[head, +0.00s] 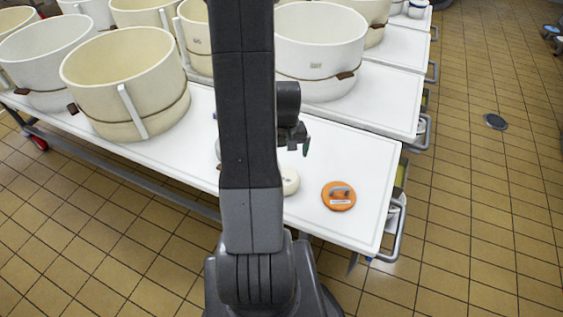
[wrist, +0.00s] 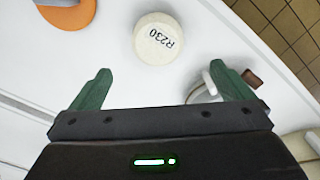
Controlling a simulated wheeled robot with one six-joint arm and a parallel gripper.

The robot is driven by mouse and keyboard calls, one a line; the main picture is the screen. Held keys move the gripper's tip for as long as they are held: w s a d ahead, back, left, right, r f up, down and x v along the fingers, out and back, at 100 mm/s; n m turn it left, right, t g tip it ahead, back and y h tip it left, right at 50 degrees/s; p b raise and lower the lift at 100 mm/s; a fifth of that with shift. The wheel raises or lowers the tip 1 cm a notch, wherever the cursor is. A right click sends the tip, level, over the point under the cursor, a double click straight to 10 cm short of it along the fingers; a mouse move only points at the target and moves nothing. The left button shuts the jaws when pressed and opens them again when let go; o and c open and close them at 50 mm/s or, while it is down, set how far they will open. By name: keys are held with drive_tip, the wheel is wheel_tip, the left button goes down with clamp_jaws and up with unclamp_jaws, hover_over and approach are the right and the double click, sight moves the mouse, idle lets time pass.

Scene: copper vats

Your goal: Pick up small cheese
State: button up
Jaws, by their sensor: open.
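The small cheese, a pale cream round, lies on the white table. In the wrist view the small cheese (wrist: 159,38) shows the marking "R230" and sits ahead of my jaws, midway between them. In the head view the small cheese (head: 290,182) is mostly hidden behind my arm. My gripper (head: 302,142) is above the table, and its green fingers are partly hidden in the head view. In the wrist view my gripper (wrist: 160,72) is open, with nothing between the fingers and the cheese apart from them.
An orange disc (head: 338,201) with a grey handle lies right of the cheese. Several large cream moulds (head: 128,75) stand on the white table (head: 360,160) at the left and back. In the wrist view a grey metal piece (wrist: 198,92) shows near the right finger.

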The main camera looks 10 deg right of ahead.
sight(286, 176)
drive_tip(key=f, duration=0.9)
drive_tip(key=f+b, duration=0.1)
drive_tip(key=f, duration=0.4)
drive_tip(key=shift+w+d, duration=0.2)
drive_tip(key=shift+w, duration=0.05)
drive_tip(key=shift+c, duration=0.2)
drive_tip(key=c, duration=1.1)
